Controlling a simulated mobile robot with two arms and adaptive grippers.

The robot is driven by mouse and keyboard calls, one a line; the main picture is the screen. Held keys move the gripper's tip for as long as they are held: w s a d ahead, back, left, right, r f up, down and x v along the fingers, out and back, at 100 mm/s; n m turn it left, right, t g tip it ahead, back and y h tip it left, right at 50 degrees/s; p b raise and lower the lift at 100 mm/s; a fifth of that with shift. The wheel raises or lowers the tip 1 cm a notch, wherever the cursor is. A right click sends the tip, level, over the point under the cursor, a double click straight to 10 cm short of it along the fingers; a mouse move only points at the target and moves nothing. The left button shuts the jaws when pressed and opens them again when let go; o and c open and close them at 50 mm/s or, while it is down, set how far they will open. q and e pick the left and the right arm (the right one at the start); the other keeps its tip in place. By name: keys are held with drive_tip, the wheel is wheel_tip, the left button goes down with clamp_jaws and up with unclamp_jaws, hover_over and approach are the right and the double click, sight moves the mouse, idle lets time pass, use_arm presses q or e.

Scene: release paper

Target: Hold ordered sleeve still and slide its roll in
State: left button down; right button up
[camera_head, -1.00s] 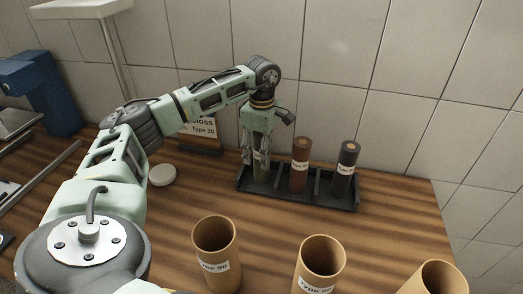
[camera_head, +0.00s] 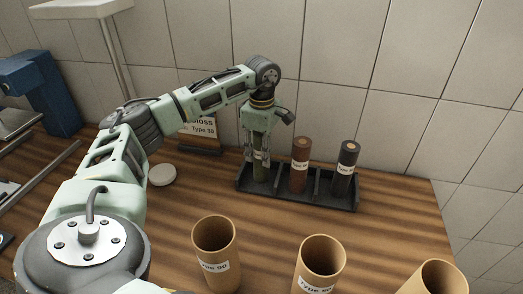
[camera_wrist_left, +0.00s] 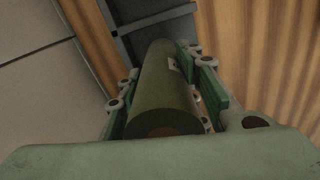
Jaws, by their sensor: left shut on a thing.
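My left gripper (camera_head: 260,154) points down over the left slot of a dark rack (camera_head: 316,203) and is shut on a green roll (camera_head: 261,174). The roll stands upright in that slot; in the left wrist view the green roll (camera_wrist_left: 163,90) lies between both fingers. A brown roll (camera_head: 299,178) and a black roll (camera_head: 344,172) stand in the other slots. Three open cardboard sleeves stand in front: a left one labelled Type 90 (camera_head: 216,248), a middle one (camera_head: 321,262) whose label is partly cut off, and a right one (camera_head: 443,279), cut by the frame edge. My right gripper is not in view.
A sign (camera_head: 203,130) reading in part "Type 30" stands behind my left arm by the tiled wall. A round white disc (camera_head: 162,175) lies left of the rack. A blue device (camera_head: 45,92) stands at far left. Bare wood lies between rack and sleeves.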

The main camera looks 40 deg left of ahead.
use_arm(q)
wheel_tip(320, 180, up, 10)
drive_tip(key=shift+r+b, duration=0.1)
drive_tip(key=shift+b, duration=0.55)
